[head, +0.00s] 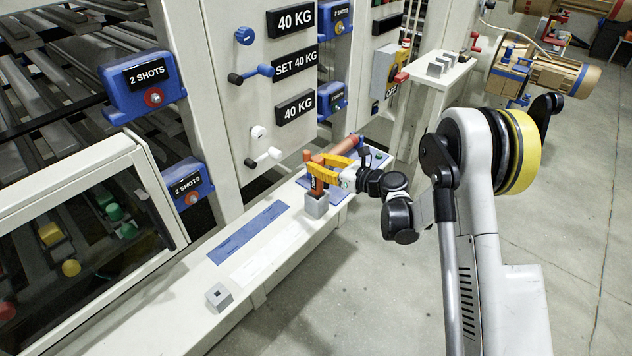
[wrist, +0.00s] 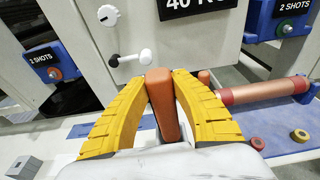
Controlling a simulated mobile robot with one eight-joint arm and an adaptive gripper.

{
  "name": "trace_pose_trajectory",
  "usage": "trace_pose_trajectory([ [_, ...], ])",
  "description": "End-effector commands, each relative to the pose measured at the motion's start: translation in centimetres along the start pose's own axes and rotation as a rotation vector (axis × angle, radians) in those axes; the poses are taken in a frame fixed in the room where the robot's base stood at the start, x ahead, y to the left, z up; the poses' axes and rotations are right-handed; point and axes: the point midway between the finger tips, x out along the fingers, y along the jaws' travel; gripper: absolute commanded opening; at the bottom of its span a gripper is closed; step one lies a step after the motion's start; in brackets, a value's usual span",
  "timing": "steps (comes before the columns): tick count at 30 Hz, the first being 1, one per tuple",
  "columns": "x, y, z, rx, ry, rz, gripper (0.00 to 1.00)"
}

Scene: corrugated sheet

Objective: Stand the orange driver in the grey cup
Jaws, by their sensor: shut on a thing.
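My gripper (head: 318,177) has its yellow fingers closed around the orange driver (head: 317,188). The driver is near upright, its lower end at the top of the grey cup (head: 316,207) on the white ledge. I cannot tell whether the driver's end is inside the cup or just above or behind it.
A small grey block with a dark hole (head: 219,297) sits at the ledge's near end. A blue strip (head: 245,232) lies between. Behind the gripper are a copper-coloured cylinder (wrist: 265,92) and red (wrist: 258,143) and yellow (wrist: 300,136) rings. A white-knobbed lever (wrist: 130,57) projects from the panel.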

Motion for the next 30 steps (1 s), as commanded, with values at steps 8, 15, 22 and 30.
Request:
trace_pose_trajectory([
  [8,0.7,0.0,-3.6,0.001,-0.001,0.000,0.00],
  [15,0.6,0.0,-3.5,0.001,-0.001,0.000,0.00],
  [22,0.7,0.0,-3.8,0.000,0.000,0.000,0.46],
  [30,0.7,0.0,-3.7,0.000,0.000,0.000,0.46],
])
